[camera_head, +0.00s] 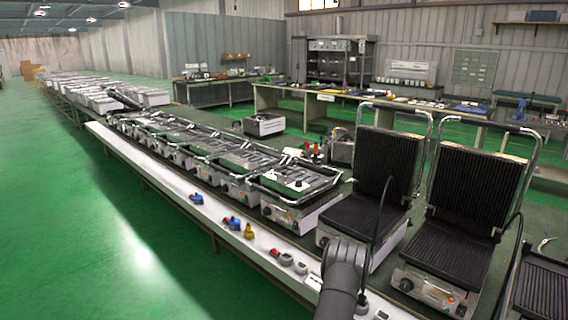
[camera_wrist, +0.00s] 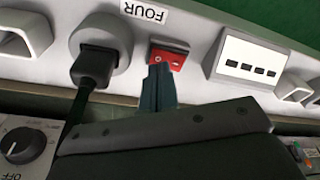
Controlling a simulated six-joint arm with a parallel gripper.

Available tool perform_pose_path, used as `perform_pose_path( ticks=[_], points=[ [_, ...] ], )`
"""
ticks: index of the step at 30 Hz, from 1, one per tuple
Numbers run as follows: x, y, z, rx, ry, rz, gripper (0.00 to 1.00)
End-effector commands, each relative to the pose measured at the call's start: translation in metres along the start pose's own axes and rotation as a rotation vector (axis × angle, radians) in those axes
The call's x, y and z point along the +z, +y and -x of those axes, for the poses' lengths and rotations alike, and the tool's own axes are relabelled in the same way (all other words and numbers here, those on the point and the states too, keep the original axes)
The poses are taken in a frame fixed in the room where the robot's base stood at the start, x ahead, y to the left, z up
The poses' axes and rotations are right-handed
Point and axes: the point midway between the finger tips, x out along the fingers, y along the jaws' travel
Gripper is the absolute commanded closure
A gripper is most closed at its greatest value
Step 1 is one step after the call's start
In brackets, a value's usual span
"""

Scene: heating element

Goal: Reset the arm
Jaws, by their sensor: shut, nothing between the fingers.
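My gripper (camera_wrist: 158,78) is shut and empty in the wrist view. Its dark fingertips are together just below a red rocker switch (camera_wrist: 169,57), covering part of its lower edge. I cannot tell whether they touch it. The switch sits on a pale panel (camera_wrist: 190,20) under a label (camera_wrist: 143,12) reading "FOUR", which appears upside down. In the head view my dark arm (camera_head: 344,275) reaches in from the bottom over the white ledge. The gripper's fingers cannot be made out there.
Left of the switch a black plug (camera_wrist: 93,66) sits in a round grey socket, its cable hanging down. A slotted white box (camera_wrist: 246,60) is to the right. In the head view two open grills (camera_head: 375,185) stand close by the arm. Green floor (camera_head: 120,240) lies clear at left.

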Motion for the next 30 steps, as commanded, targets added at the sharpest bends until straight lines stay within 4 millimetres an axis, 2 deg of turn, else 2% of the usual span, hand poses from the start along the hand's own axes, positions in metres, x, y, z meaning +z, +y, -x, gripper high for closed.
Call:
perform_pose_path(
  ticks=[5,17,23,30],
  points=[
    [0.002,0.000,-0.011,0.000,0.000,0.000,1.00],
    [0.001,0.000,-0.006,0.000,0.001,0.000,1.00],
    [-0.003,0.000,0.015,0.000,0.004,0.000,1.00],
    [-0.010,0.000,0.061,0.000,0.003,0.000,1.00]
  ],
)
